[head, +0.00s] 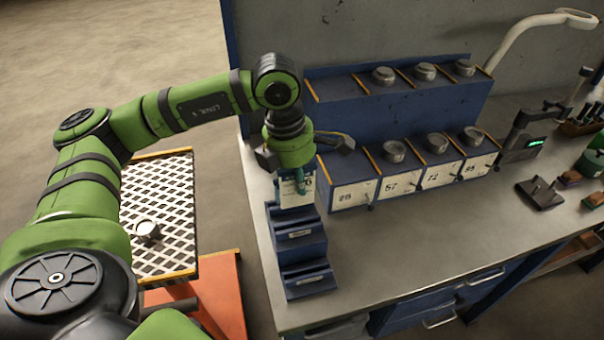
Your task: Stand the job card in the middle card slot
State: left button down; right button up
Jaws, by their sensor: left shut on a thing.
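My left gripper (298,178) points down over the far end of the blue stepped card rack (300,250) near the bench's left edge. It is shut on the job card (293,195), a white upright card with dark print and a teal part beside it. The card shows in front of the rack's back step. I cannot tell whether its lower edge is above the rack or inside a slot. The two nearer steps of the rack show pale labels and no card. The back slot is largely hidden by the card and gripper. My right gripper is out of view.
Blue bins with numbered white fronts (354,195) stand right of the rack, with round metal pieces on them and on a raised blue shelf (400,103). A device with a green display (520,142) is further right. The bench front (400,270) is clear.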

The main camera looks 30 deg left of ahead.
aim_at(299, 199)
pick_arm(q)
jog(key=shift+s+f, duration=0.1)
jog(key=shift+f, duration=0.15)
jog(key=shift+f+b, duration=1.55)
jog(key=shift+f, duration=0.95)
jog(key=shift+f+b, duration=1.85)
jog(key=shift+b, duration=0.2)
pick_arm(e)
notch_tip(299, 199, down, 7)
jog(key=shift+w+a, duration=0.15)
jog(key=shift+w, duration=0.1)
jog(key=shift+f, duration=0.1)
pick_arm(q)
jog(key=c, duration=1.3)
grip_release()
